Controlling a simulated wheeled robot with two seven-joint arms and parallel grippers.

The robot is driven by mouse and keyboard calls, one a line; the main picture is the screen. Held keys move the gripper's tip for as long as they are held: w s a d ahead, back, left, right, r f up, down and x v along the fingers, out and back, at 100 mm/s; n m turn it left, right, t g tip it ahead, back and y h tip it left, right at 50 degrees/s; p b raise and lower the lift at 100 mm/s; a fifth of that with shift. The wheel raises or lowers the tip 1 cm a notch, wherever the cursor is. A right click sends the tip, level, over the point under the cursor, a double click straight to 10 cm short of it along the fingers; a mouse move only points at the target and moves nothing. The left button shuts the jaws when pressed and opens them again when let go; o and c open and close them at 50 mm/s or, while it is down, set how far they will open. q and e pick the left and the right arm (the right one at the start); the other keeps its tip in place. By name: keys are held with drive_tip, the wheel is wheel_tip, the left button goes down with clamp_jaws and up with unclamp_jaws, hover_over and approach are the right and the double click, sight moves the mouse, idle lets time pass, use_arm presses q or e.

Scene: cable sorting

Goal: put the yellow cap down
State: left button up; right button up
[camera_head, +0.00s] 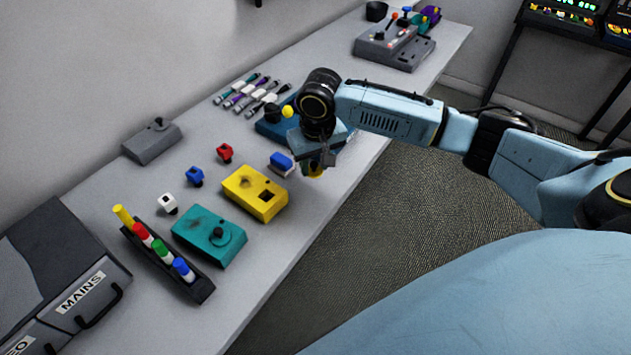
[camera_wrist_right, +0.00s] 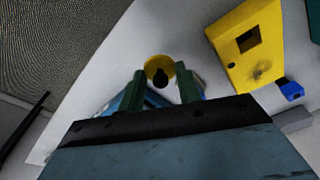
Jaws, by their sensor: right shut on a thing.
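The yellow cap (camera_head: 315,170) shows just under my right gripper (camera_head: 324,157), over the table's front edge area. In the right wrist view the yellow cap (camera_wrist_right: 155,63) is a round yellow piece with a dark middle, between the two green fingers of my right gripper (camera_wrist_right: 160,86). The gripper is shut on it. Whether the cap touches the table is hidden by the gripper in the head view. My left gripper is not in view.
A yellow box (camera_head: 255,194) with a square hole and a blue-and-white piece (camera_head: 281,163) stand left of the gripper. A teal box (camera_head: 209,238) and a rack of coloured pegs (camera_head: 196,285) stand nearer.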

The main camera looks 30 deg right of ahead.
sight(315, 173)
wheel_tip(315, 173, down, 6)
drive_tip(key=shift+r+b, duration=0.15)
drive_tip(key=shift+b, duration=0.25)
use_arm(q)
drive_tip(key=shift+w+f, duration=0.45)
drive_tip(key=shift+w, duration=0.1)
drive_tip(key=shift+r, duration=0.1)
use_arm(e)
drive_tip(key=shift+f, duration=0.25)
drive_tip(key=o, duration=1)
drive_tip(key=shift+c, duration=0.2)
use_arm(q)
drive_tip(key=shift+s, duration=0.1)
use_arm(e)
drive_tip(key=shift+r, duration=0.15)
use_arm(q)
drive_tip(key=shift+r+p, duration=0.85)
drive_tip(key=shift+p, duration=0.15)
use_arm(e)
drive_tip(key=r, duration=0.4)
drive_tip(key=s+r, duration=0.1)
drive_tip(key=r, duration=0.7)
drive_tip(key=shift+s+a, duration=0.1)
drive_tip(key=shift+s, duration=0.1)
drive_tip(key=shift+f, duration=0.1)
